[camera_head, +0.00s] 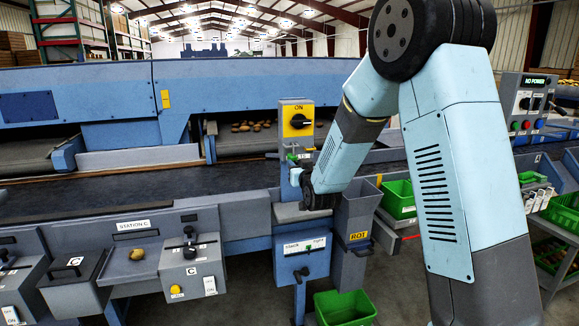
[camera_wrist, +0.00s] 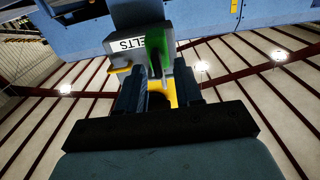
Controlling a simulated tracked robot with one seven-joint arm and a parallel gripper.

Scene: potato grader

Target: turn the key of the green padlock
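The green padlock (camera_head: 292,157) hangs below the yellow switch plate (camera_head: 298,121), which has a black knob and the word ON. My gripper (camera_head: 296,178) is just below the padlock in the head view. In the wrist view its two dark fingers (camera_wrist: 158,84) stand apart, with the padlock's lower end near the gap between them. I cannot make out the key or tell whether a finger touches the padlock.
Below are a blue box with a knob (camera_head: 304,262) and a green crate (camera_head: 345,307). Station C's panel (camera_head: 190,265) is at the left. The dark conveyor (camera_head: 130,200) runs behind.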

